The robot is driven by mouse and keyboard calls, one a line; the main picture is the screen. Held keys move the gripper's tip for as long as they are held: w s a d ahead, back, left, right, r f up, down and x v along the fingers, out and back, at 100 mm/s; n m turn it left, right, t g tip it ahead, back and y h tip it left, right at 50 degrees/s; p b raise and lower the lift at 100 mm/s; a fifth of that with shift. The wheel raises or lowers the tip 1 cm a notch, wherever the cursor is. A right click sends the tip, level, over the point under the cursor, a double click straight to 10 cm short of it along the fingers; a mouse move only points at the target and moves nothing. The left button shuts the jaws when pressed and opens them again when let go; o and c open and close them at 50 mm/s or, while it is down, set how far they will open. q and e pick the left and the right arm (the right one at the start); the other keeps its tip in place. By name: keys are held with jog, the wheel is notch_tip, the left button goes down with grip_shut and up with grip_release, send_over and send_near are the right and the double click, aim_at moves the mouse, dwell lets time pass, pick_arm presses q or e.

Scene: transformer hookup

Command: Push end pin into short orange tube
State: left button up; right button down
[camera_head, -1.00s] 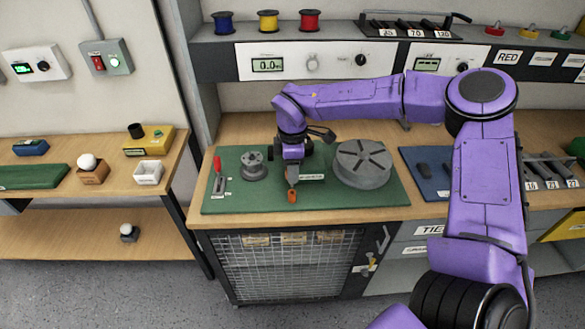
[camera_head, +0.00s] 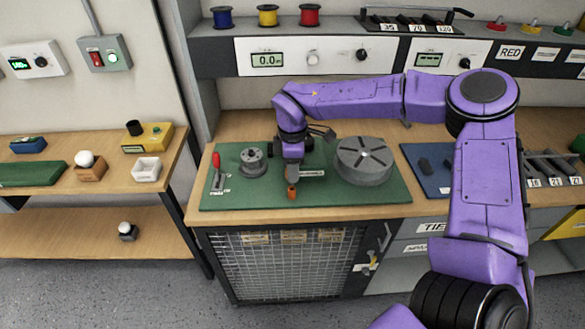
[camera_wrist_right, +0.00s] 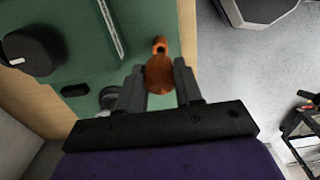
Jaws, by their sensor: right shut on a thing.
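My right gripper (camera_head: 292,174) points down over the front of the green mat (camera_head: 225,198). In the right wrist view its two fingers (camera_wrist_right: 158,80) are shut around a rounded orange-brown piece (camera_wrist_right: 160,73). A smaller, brighter orange piece (camera_wrist_right: 159,44) shows just beyond it, touching or nearly so. In the head view one short orange cylinder (camera_head: 292,192) shows upright right below the fingers. I cannot tell which orange part is the end pin and which the tube, or how far one is inside the other. My left gripper is not in view.
On the mat stand a small grey spool (camera_head: 253,160) and a red-handled lever (camera_head: 217,165) on the left, and a large grey slotted disc (camera_head: 364,161) on the right. The bench's front edge lies close below the gripper. A mesh cabinet (camera_head: 285,265) is underneath.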

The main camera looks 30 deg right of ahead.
jog(key=shift+f+b, duration=2.05)
jog(key=shift+f, duration=0.15)
jog(key=c, duration=0.7)
grip_release()
jog(key=shift+o, duration=0.2)
jog(key=shift+r, duration=0.1)
jog(key=shift+r+p, duration=1.6)
jog(key=shift+r, duration=0.9)
jog(key=shift+r, duration=0.1)
